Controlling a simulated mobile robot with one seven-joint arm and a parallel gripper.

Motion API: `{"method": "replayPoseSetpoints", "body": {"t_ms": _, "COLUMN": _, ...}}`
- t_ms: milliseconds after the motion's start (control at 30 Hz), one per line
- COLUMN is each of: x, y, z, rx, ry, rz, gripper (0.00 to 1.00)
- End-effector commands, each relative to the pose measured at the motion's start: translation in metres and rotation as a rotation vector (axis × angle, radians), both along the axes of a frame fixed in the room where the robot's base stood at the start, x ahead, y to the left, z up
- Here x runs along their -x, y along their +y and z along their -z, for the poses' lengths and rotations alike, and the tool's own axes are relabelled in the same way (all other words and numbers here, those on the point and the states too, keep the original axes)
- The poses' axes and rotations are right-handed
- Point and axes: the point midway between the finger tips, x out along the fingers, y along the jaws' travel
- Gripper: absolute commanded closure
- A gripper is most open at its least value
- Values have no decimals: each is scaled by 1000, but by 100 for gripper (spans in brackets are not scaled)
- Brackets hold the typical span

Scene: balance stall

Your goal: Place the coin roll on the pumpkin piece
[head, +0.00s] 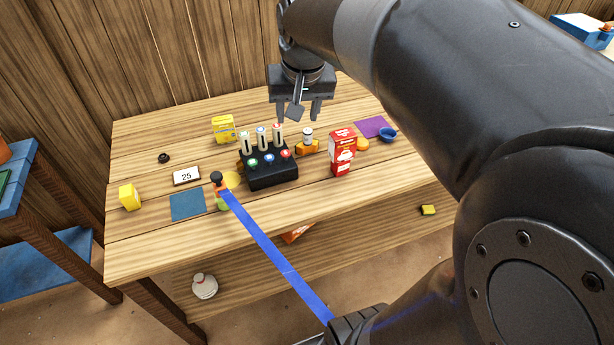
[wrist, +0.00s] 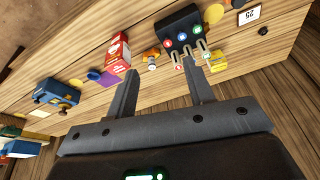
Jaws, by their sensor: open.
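A short pale cylinder with a dark band, which looks like the coin roll (head: 308,135), stands upright at the middle of the table. An orange piece, likely the pumpkin piece (head: 307,149), is directly under or just behind it; the cylinder appears to rest on it. In the wrist view, the pale roll (wrist: 150,66) and the orange piece (wrist: 154,53) show together between my fingers. My gripper (head: 298,117) is open and empty, above and behind them in the head view, apart from both. My fingertips also show in the wrist view (wrist: 161,70).
A black box (head: 270,176) with coloured buttons and three upright tubes stands left of the roll. A red-and-white carton (head: 342,152) stands close on the right. Beyond it are another orange piece (head: 362,144), a blue bowl (head: 387,135) and a purple mat (head: 371,126).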

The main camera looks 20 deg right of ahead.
Motion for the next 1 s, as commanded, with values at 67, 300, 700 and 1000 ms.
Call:
{"method": "replayPoseSetpoints", "body": {"t_ms": 67, "x": 28, "y": 8, "z": -2, "rx": 9, "ry": -33, "rz": -32, "gripper": 52}}
{"method": "replayPoseSetpoints", "body": {"t_ms": 300, "x": 102, "y": 27, "z": 11, "rx": 40, "ry": -119, "rz": -130, "gripper": 52}}
{"method": "replayPoseSetpoints", "body": {"t_ms": 700, "x": 154, "y": 36, "z": 35, "rx": 67, "ry": -186, "rz": -204, "gripper": 52}}
{"method": "replayPoseSetpoints", "body": {"t_ms": 1000, "x": 154, "y": 36, "z": 35, "rx": 67, "ry": -186, "rz": -204, "gripper": 52}}
